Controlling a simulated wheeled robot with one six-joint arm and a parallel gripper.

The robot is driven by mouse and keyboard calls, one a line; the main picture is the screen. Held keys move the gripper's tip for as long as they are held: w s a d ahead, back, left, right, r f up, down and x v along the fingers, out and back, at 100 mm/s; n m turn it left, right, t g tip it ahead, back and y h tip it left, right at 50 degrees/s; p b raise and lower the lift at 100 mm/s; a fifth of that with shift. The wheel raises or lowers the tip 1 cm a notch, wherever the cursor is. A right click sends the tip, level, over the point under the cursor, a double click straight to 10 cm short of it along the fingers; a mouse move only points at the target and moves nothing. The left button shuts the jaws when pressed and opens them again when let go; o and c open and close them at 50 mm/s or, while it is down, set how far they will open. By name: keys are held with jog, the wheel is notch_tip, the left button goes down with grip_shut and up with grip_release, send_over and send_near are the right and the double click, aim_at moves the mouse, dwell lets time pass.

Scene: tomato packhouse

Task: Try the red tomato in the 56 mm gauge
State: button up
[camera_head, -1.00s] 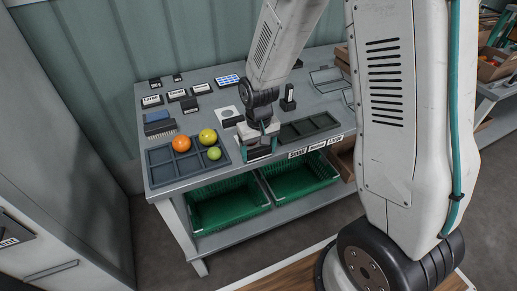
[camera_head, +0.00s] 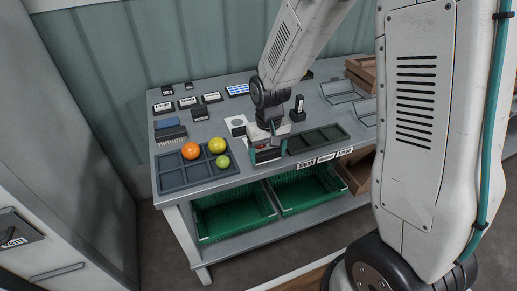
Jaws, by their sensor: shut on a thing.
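My gripper (camera_head: 265,154) is low over the front middle of the bench, between the grid tray and the dark three-part tray. It is shut on a reddish thing (camera_head: 267,147), seen only in part between the fingers; it looks like the red tomato. A white plate with a round grey centre (camera_head: 236,121) lies behind and left of my gripper and looks like the gauge. I cannot read a size on it. The blue-grey grid tray (camera_head: 171,182) to the left holds an orange tomato (camera_head: 190,151), a yellow one (camera_head: 217,145) and a green one (camera_head: 222,162).
The dark three-part tray (camera_head: 318,139) is close on the right, with labels on the bench edge before it. A small upright black device (camera_head: 298,110) stands behind it. Label blocks and a brush (camera_head: 171,134) lie at the back left. Green crates (camera_head: 236,214) sit below.

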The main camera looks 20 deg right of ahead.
jog(key=shift+r, duration=2.65)
jog(key=shift+s, duration=0.1)
